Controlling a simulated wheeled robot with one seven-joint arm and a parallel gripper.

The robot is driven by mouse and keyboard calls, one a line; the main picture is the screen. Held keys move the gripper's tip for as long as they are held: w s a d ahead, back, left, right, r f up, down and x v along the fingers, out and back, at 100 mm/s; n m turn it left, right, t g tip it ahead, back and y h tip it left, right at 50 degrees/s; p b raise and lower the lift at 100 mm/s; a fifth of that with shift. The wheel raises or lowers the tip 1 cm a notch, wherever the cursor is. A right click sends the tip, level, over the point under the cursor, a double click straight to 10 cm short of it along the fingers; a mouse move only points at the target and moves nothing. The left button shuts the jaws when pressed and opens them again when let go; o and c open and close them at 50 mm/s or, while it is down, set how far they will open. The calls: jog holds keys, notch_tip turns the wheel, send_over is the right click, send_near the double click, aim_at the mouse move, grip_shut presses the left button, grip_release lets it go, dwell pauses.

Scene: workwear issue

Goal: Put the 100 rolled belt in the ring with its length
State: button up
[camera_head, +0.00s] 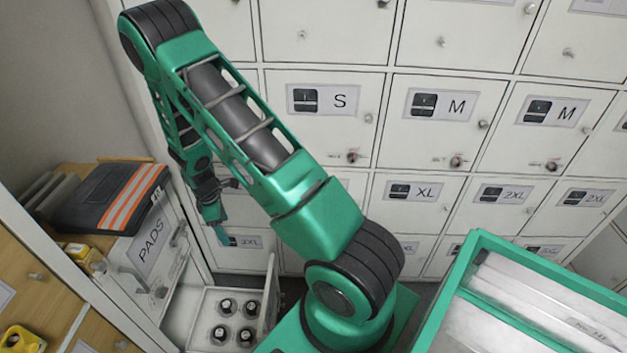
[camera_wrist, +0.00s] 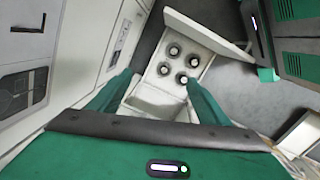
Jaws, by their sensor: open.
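My gripper (camera_head: 214,228) hangs over the open white drawer at the lower left, fingers down. In the wrist view its two green fingers (camera_wrist: 158,92) stand wide apart with nothing between them. The drawer (camera_head: 196,318) holds several small round dark things with pale rims (camera_head: 225,306); they also show in the wrist view (camera_wrist: 173,49), beyond the fingertips. I cannot tell whether they are rolled belts or rings, and no length number on them is readable. I cannot make out the 100 rolled belt in either view.
White lockers (camera_head: 325,120) with size labels fill the back. A wooden shelf unit at left holds a folded dark garment with orange stripes (camera_head: 125,205) above a PADS label (camera_head: 151,243). A green-rimmed bin (camera_head: 478,240) stands at right. The drawer's raised front (camera_head: 270,300) is near my base.

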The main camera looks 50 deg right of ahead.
jog(key=s+d+r+m, duration=0.2)
jog(key=s+r+m, duration=0.15)
jog(key=r, duration=0.55)
jog(key=s+d+r+m, duration=0.25)
jog(key=s+r, duration=0.25)
jog(key=r, duration=0.3)
jog(key=s+d+r+m, duration=0.3)
jog(key=s+r, duration=0.2)
jog(key=r, duration=0.4)
jog(key=s+a+r+m, duration=0.1)
jog(key=s+r+m, duration=0.3)
jog(key=s, duration=0.6)
jog(key=s+a+r+m+y, duration=0.1)
jog(key=s+r+m, duration=0.3)
jog(key=s, duration=0.7)
notch_tip(320, 180, up, 2)
jog(key=shift+s+a, duration=0.2)
jog(key=shift+s, duration=0.05)
jog(key=shift+w+f, duration=0.25)
jog(key=shift+w, duration=0.45)
